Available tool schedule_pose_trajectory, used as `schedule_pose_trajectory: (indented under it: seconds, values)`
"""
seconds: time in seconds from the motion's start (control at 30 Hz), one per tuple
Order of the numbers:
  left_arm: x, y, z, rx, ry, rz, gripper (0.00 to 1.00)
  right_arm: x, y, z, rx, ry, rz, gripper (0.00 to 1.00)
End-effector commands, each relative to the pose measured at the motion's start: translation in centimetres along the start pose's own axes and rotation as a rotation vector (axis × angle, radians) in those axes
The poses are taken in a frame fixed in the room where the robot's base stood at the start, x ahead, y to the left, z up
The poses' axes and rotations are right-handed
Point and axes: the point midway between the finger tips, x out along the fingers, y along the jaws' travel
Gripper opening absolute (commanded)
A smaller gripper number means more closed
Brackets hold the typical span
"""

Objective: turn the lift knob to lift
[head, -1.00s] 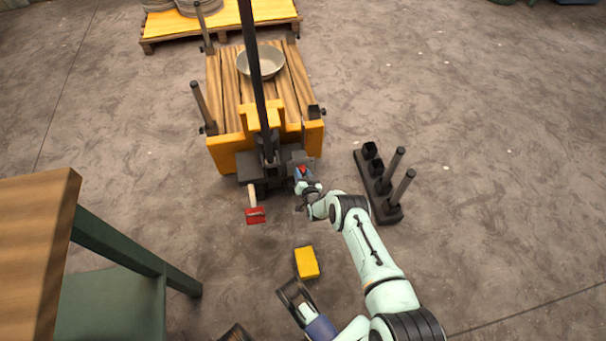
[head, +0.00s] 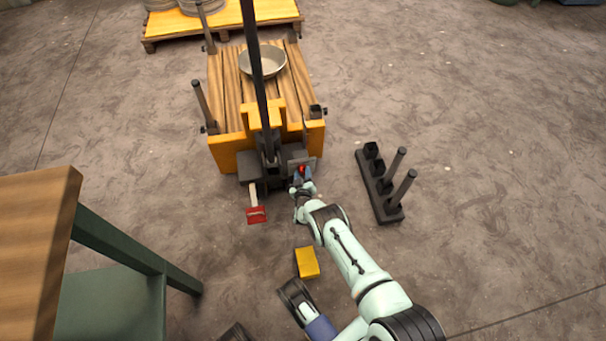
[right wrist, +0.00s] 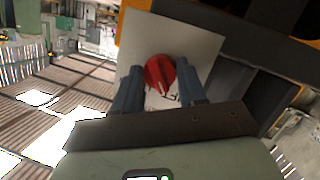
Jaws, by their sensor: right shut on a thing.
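The red lift knob (right wrist: 160,73) sits on a pale plate (right wrist: 202,50) on the front of the lift cart. It also shows in the head view as a small red spot (head: 301,169). My right gripper (right wrist: 160,90) is shut on the knob, with one blue finger on each side of it. Marks on the plate below the knob are partly hidden and cannot be read. The cart's wooden platform (head: 228,85) carries a metal bowl (head: 262,62) behind the dark upright mast. My left gripper cannot be made out.
A red pedal (head: 256,215) sticks out low at the cart's front. A dark rack with posts (head: 379,190) stands on the floor to the right. A yellow block (head: 307,262) is nearer. A wooden table (head: 35,240) fills the lower left. Floor farther right is clear.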

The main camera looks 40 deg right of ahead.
Motion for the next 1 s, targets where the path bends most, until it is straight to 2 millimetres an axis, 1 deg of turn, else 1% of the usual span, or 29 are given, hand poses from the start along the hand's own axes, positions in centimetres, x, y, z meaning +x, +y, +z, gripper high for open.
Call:
schedule_pose_trajectory:
  seconds: [0.1, 0.3, 0.87, 0.9, 0.93, 0.97, 1.0]
  values:
    - [0.0, 0.01, -0.01, 0.0, 0.0, 0.0, 0.0, 0.03, -0.01, 0.01, -0.058, 0.004, 0.017, 0.1]
    - [0.0, 0.02, -0.01, 0.0, 0.0, 0.0, 0.0, 0.04, -0.01, 0.06, -0.117, 0.007, 0.036, 0.1]
    - [0.0, 0.02, -0.02, 0.0, 0.0, 0.0, 0.0, 0.09, 0.11, 0.05, -0.142, 0.009, 0.045, 0.1]
    - [0.0, 0.02, -0.02, 0.0, 0.0, 0.0, 0.0, 0.09, 0.11, 0.04, -0.142, 0.009, 0.045, 0.54]
    - [0.0, 0.02, -0.02, 0.0, 0.0, 0.0, 0.0, 0.09, 0.1, 0.04, -0.141, 0.009, 0.045, 0.64]
    - [0.0, 0.02, -0.02, 0.0, 0.0, 0.0, 0.0, 0.08, 0.09, 0.04, -0.141, 0.01, 0.044, 0.66]
    - [0.0, 0.02, -0.02, 0.0, 0.0, 0.0, 0.0, 0.07, 0.08, 0.04, -0.141, 0.01, 0.044, 0.66]
